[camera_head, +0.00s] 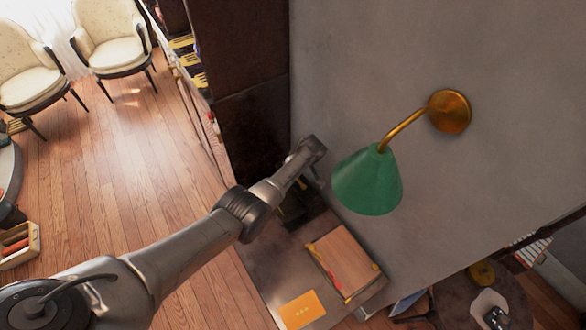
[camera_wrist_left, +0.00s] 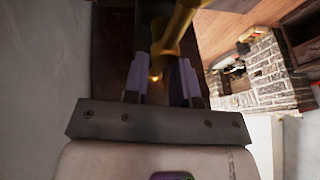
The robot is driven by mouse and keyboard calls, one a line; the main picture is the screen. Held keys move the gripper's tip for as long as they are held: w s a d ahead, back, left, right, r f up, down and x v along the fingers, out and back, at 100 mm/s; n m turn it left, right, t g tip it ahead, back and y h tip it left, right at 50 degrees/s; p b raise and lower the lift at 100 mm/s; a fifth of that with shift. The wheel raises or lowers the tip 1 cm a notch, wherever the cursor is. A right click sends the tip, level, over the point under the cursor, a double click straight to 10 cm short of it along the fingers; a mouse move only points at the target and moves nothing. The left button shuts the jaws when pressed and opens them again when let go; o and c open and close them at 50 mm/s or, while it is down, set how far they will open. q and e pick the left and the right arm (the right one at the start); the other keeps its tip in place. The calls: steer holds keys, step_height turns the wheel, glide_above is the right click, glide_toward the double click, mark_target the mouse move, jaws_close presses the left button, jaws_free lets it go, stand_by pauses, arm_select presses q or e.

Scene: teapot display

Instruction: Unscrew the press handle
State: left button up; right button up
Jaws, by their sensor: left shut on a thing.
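In the left wrist view, a gold-coloured metal bar (camera_wrist_left: 178,28), which looks like the press handle, runs down from the top edge. A second gold rod meets it just above the jaws. My left gripper (camera_wrist_left: 163,76) is shut on the gold handle, with one finger on each side of it. In the head view my left arm reaches in from the lower left to the dark corner by the wall, and its fingers are hidden. A dark object (camera_head: 298,207), possibly the press, is partly hidden beneath the arm. My right gripper is not in view.
A green lamp (camera_head: 368,185) on a brass arm juts from the grey wall beside my left wrist. A wooden board (camera_head: 343,262) and an orange card (camera_head: 301,310) lie on the surface below. A tall dark cabinet (camera_head: 240,45) stands behind. Wooden floor lies left.

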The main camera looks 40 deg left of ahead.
arm_select(q)
steer(key=o, duration=0.8)
steer(key=shift+s+d, duration=0.1)
steer(key=shift+o, duration=0.5)
steer(key=p+v, duration=0.2)
steer(key=v, duration=1.1)
steer(key=shift+r, duration=0.35)
steer(key=shift+d, duration=0.1)
